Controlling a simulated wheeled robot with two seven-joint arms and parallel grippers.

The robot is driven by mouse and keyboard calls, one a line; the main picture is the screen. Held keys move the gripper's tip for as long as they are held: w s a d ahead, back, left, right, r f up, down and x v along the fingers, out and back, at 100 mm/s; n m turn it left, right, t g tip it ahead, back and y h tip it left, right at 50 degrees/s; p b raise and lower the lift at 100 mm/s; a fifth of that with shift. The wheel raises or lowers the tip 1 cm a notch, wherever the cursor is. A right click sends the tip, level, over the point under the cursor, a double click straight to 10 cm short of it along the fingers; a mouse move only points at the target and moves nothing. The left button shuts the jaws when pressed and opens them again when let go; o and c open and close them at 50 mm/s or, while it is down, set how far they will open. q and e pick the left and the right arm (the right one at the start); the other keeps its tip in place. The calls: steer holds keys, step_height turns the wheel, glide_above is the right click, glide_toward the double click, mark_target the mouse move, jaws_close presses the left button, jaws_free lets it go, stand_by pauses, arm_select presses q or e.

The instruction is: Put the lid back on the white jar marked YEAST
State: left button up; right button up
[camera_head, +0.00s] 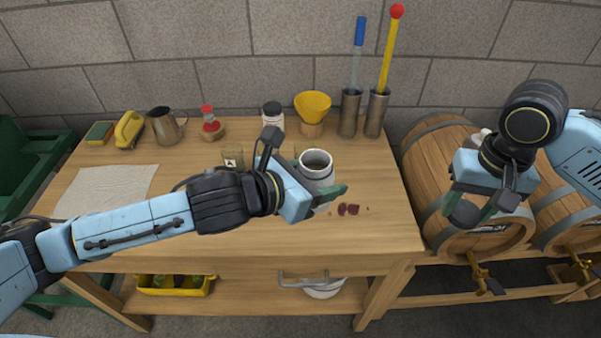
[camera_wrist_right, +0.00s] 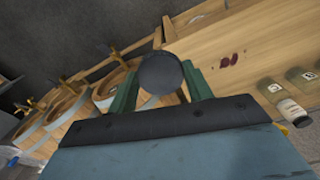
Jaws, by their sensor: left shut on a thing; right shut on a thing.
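The white jar (camera_head: 316,168) stands open-topped on the wooden table, its dark-banded rim and hollow inside showing. Its lettering cannot be read. My left gripper (camera_head: 318,187) is shut around the jar's body, with a green finger on either side. My right gripper (camera_head: 474,208) is shut on a dark round lid (camera_head: 464,213), held in the air right of the table, above the barrels. The lid also shows between the green fingers in the right wrist view (camera_wrist_right: 161,73).
Dark red scraps (camera_head: 348,209) lie right of the jar on the table (camera_head: 385,225). Behind it stand a black-capped jar (camera_head: 272,116), a yellow funnel (camera_head: 312,105) and metal cylinders with tall rods (camera_head: 376,113). Barrels (camera_head: 425,170) stand to the right. The table's right end is mostly clear.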

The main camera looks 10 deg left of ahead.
steer(key=shift+a, duration=0.1)
stand_by(0.3)
steer(key=w+a+r+n, duration=0.1)
steer(key=a+r, duration=0.3)
steer(key=a, duration=0.3)
steer(key=w+a+r, duration=0.1)
steer(key=a+r, duration=0.2)
steer(key=a, duration=0.3)
glide_toward(317, 151)
steer(key=s, duration=0.2)
steer(key=shift+s+d+f+n, duration=0.15)
steer(key=shift+s+f+n, duration=0.15)
steer(key=shift+n, duration=0.1)
steer(key=shift+f, duration=2)
steer(key=shift+f, duration=0.1)
steer(key=shift+f, duration=0.8)
steer(key=shift+f, duration=0.55)
